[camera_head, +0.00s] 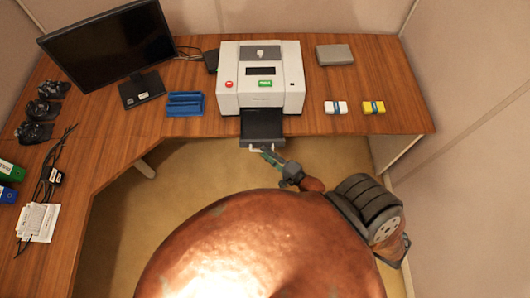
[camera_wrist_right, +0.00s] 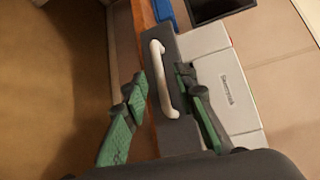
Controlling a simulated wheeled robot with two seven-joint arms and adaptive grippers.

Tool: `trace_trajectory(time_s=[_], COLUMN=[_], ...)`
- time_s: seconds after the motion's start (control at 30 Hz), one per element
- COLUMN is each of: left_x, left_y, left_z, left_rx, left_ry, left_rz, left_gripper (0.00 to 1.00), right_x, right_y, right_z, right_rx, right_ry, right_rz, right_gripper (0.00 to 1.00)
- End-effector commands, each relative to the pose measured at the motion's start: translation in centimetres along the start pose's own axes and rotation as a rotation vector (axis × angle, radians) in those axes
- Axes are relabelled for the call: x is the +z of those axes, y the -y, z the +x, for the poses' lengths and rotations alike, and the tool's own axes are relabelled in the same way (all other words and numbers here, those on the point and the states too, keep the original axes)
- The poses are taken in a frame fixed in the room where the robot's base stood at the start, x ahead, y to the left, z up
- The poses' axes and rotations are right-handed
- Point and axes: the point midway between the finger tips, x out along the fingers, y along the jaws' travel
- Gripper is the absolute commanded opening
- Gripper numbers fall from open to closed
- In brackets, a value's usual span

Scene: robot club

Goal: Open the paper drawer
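The white printer (camera_head: 261,80) stands on the desk. Its dark paper drawer (camera_head: 262,127) sticks out from the front, over the desk's front edge. It also shows in the wrist view (camera_wrist_right: 190,45), with a white bar handle (camera_wrist_right: 162,80) on its front face. My right gripper (camera_head: 268,155) is at the drawer front by the handle. In the wrist view its green-padded fingers (camera_wrist_right: 163,90) are spread apart, one on each side of the handle, with gaps visible. The drawer's inside is too dark to make out. My left gripper is not in view.
On the wooden desk (camera_head: 130,130) stand a monitor (camera_head: 108,42), a blue tray (camera_head: 185,104), a grey box (camera_head: 334,54), and white (camera_head: 335,107) and yellow (camera_head: 373,107) packs. A partition wall bounds the right side. Open floor lies in front of the desk.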

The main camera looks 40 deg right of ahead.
Motion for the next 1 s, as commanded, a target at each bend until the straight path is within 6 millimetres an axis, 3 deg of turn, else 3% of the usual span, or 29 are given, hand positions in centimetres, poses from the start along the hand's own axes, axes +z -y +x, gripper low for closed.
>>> trace_trajectory(time_s=[0.3, 0.5, 0.7, 1.0], left_x=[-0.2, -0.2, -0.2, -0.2], left_y=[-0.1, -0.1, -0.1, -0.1], left_z=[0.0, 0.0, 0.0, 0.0], left_rx=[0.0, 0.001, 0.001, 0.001], left_ry=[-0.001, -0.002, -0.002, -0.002], left_rz=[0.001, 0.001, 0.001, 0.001], left_gripper=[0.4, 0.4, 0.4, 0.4], right_x=[0.0, 0.0, 0.0, 0.0], right_y=[-0.1, -0.1, 0.0, 0.0], right_z=[-6.7, -9.7, -10.7, -10.8], right_rx=[0.004, 0.003, 0.0, 0.0], right_ry=[0.0, -0.001, -0.001, -0.001], right_rz=[-0.002, 0.0, 0.0, 0.0], right_gripper=[0.26, 0.26, 0.26, 0.26])
